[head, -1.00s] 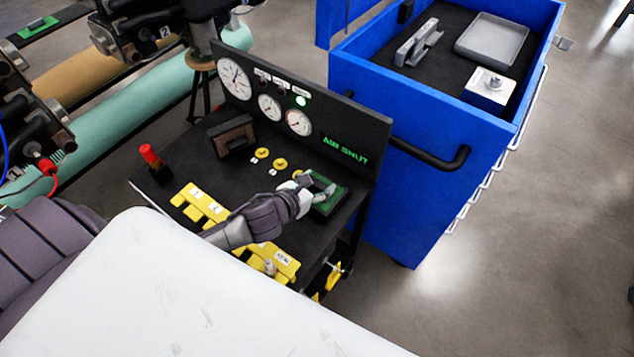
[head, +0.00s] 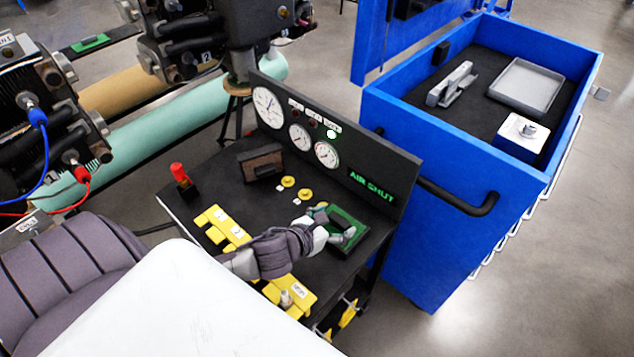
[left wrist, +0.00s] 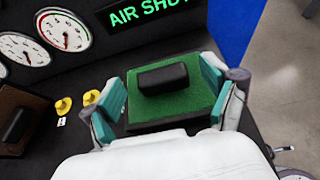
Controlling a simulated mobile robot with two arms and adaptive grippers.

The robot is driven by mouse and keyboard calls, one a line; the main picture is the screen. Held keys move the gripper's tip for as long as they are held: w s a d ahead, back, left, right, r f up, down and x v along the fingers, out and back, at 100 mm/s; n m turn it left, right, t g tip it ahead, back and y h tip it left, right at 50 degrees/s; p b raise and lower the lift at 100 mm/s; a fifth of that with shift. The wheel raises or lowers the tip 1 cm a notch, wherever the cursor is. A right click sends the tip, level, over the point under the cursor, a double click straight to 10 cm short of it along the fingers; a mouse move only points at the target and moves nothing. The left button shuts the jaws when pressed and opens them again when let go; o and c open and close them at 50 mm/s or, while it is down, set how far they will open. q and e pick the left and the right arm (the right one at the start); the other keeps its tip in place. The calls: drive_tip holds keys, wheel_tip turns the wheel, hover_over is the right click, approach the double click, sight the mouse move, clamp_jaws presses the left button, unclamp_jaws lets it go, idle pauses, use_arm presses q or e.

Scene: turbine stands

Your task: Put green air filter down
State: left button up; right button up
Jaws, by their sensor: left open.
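The green air filter (head: 346,226) lies flat on the black top of the stand (head: 222,182), at its right end in front of the gauge panel. It is a green pad in a dark frame with a black block handle on top, clear in the left wrist view (left wrist: 195,101). My left gripper (head: 328,222) is at the filter. In the left wrist view its fingers (left wrist: 165,105) stand open on either side of the filter, with teal pads facing its edges; whether they touch it I cannot tell. My right gripper is not in view.
A gauge panel (head: 335,150) reading "AIR SHUT" stands behind the filter. A brown filter (head: 260,162), yellow knobs (head: 288,182), yellow blocks (head: 222,224) and a red-topped item (head: 180,173) share the stand. A blue cart (head: 440,240) with an open top stands close on the right.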

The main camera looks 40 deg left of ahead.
use_arm(q)
drive_tip(key=v, duration=0.9)
drive_tip(key=shift+b, duration=0.4)
drive_tip(key=shift+s, duration=0.1)
drive_tip(key=shift+s+a, duration=0.1)
